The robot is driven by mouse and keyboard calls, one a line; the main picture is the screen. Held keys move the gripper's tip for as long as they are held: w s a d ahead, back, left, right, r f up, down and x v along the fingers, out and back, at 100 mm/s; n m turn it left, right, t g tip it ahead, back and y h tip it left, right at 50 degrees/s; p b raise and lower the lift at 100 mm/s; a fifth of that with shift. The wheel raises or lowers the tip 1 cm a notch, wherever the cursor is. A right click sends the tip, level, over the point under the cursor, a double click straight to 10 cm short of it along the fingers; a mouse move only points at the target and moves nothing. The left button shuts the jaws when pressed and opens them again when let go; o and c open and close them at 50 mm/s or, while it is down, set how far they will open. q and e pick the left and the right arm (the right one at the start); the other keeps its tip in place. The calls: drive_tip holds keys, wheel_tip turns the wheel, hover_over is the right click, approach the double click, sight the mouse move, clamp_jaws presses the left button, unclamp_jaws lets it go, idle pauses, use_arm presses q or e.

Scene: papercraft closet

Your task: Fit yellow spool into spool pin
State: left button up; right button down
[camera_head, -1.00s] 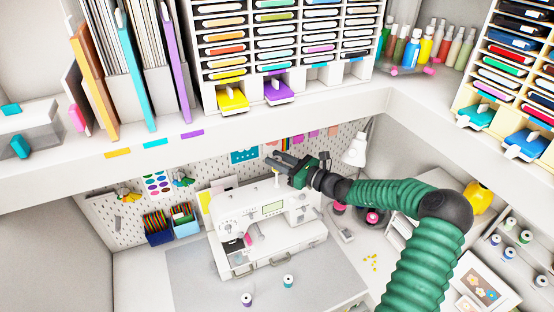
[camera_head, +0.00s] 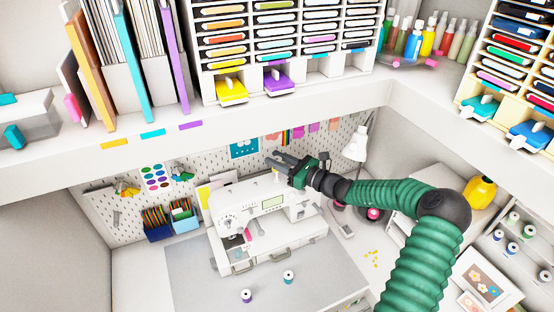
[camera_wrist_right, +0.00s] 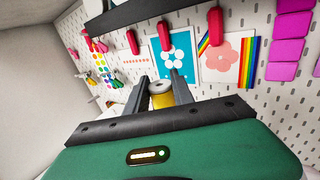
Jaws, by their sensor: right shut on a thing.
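The white sewing machine (camera_head: 232,215) stands on the desk below the shelf. My right gripper (camera_head: 274,160) is over the back of the machine's top, its fingers pointing left. In the right wrist view the yellow spool (camera_wrist_right: 162,99), with a pale round top, sits upright between the two dark fingers of my right gripper (camera_wrist_right: 160,82), which is shut on it. The spool pin cannot be made out clearly, and I cannot tell whether the spool is around it or above it. My left gripper is not in view.
A white pegboard (camera_head: 105,210) with cards stands close behind the machine. The overhead shelf (camera_head: 300,118) crosses in front of the pegboard's top. A purple spool (camera_head: 246,296) and a teal spool (camera_head: 288,277) stand on the grey mat (camera_head: 195,280). A white lamp (camera_head: 356,145) stands to the right.

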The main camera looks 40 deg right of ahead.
sight(277, 179)
drive_tip(key=shift+f+b, duration=1.45)
drive_tip(key=shift+f, duration=0.85)
drive_tip(key=c, duration=1)
unclamp_jaws()
drive_tip(key=b+v, duration=0.5)
drive_tip(key=v, duration=1.1)
drive_tip(key=shift+s+d, duration=0.1)
drive_tip(key=shift+s, duration=0.3)
